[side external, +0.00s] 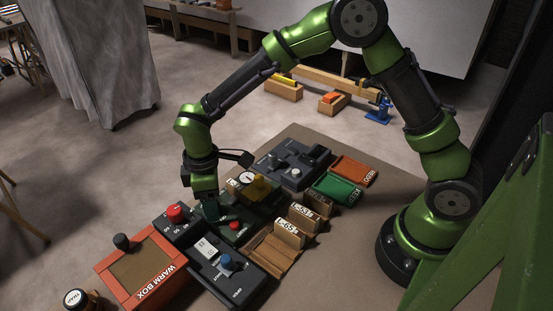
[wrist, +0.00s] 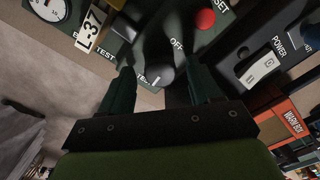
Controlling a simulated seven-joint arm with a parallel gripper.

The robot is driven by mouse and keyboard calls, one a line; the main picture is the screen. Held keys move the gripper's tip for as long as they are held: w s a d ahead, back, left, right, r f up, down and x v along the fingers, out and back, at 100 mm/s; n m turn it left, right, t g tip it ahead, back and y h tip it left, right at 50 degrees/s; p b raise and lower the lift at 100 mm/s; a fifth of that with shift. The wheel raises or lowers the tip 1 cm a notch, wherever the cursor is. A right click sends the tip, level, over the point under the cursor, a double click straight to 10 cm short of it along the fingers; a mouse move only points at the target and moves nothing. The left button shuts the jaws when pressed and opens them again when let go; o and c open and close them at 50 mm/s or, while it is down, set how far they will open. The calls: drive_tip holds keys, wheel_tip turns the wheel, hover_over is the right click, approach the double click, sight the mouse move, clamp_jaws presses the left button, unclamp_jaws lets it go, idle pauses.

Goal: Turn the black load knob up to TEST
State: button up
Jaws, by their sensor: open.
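The black load knob (wrist: 153,67) stands on the dark green panel (wrist: 205,45) in the wrist view. An OFF label is to its upper right and a TEST label to its left; another label close to the knob is partly hidden. A small white mark shows near its lower edge, but I cannot tell the exact setting. My gripper (wrist: 160,80) is open, with one finger on each side of the knob; contact is not clear. In the side view my gripper (side external: 206,203) points down over the green panel and hides the knob.
A red button (wrist: 205,19) sits close to the right finger. A grey box with a red knob (side external: 175,213), a POWER box (side external: 222,270) and the WARM BOX (side external: 116,281) crowd the front.

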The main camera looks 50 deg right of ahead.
drive_tip(key=shift+f, duration=0.35)
drive_tip(key=c, duration=1)
drive_tip(key=shift+m, duration=0.6)
drive_tip(key=shift+c, duration=0.2)
drive_tip(key=o, duration=1)
drive_tip(key=shift+o, duration=0.2)
drive_tip(key=shift+r, duration=0.1)
wheel_tip(320, 180, up, 17)
